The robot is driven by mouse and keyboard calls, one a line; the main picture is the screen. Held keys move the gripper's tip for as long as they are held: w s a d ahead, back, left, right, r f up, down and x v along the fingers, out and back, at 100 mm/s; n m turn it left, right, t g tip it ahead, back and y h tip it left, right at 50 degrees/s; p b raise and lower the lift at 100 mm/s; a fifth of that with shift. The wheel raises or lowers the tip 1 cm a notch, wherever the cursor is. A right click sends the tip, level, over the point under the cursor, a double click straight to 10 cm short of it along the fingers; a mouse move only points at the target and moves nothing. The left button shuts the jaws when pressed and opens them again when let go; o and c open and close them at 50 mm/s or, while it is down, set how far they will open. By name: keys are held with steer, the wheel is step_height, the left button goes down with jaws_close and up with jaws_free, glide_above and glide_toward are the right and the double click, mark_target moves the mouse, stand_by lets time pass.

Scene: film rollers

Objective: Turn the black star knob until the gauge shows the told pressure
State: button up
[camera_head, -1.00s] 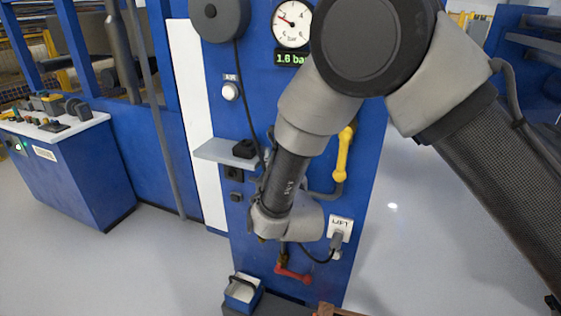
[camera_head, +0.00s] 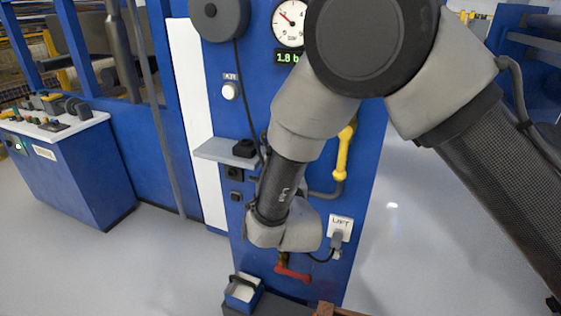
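The round white pressure gauge (camera_head: 288,24) is at the top of the blue panel, its right edge cut off by my arm. Its needle points to the upper left. The green digital readout (camera_head: 287,57) below it shows 1.8, with the unit partly covered. I cannot make out the black star knob; my arm covers the middle of the panel. My arm's wrist links reach down in front of the panel, and my gripper is hidden behind them, so I cannot see whether it holds anything.
A yellow lever (camera_head: 343,155) and a red handle (camera_head: 292,270) are on the panel. A grey shelf (camera_head: 222,152) juts out at left, bearing a black block (camera_head: 244,148). A control desk (camera_head: 70,165) stands left; the floor between is clear.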

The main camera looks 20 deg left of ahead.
steer(key=v, duration=0.9)
steer(key=shift+s, duration=0.2)
steer(key=shift+d, duration=0.15)
